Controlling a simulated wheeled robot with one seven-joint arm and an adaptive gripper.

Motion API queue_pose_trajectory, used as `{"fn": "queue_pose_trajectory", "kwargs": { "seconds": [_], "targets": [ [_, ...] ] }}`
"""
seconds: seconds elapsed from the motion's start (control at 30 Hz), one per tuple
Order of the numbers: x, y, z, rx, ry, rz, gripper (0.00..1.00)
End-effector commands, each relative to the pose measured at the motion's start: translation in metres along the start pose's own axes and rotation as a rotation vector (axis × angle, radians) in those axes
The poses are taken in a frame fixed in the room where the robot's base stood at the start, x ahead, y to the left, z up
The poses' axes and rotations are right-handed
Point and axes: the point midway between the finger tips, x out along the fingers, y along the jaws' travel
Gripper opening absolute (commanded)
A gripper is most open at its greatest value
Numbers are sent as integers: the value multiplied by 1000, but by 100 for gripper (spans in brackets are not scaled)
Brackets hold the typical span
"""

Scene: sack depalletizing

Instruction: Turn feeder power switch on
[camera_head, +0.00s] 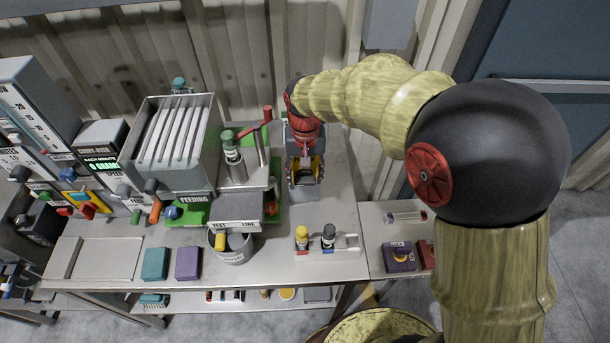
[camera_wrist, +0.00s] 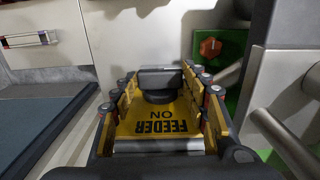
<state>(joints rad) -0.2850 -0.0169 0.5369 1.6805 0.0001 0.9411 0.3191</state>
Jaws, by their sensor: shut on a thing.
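The feeder power switch is at a yellow plate (camera_wrist: 158,122) whose words "FEEDER ON" read upside down in the wrist view. A grey bar with a dark round part (camera_wrist: 158,97) stands at the plate's far edge, between my fingers. My gripper (camera_wrist: 163,82) is shut on this switch, with a linked finger on either side. In the head view my gripper (camera_head: 306,168) reaches down over the yellow plate, at the right part of the bench. The fingers partly cover the switch there, so I cannot tell its exact position.
A feeder machine with a ribbed hopper (camera_head: 178,140) stands to the left. A red-handled crank (camera_head: 255,121) is close beside my gripper. An orange-red knob (camera_wrist: 210,47) on a green panel is at the right in the wrist view. A small bottle rack (camera_head: 340,244) stands in front.

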Motion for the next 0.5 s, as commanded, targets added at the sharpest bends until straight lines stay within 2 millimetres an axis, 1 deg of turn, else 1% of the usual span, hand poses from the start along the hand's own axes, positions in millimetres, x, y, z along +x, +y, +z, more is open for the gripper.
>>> {"fn": "queue_pose_trajectory", "kwargs": {
  "seconds": [0.27, 0.5],
  "targets": [
    [0, 2, 0, 3, -1, -47, 20],
    [2, 8, -1, 7, 2, -193, 20]
  ]
}}
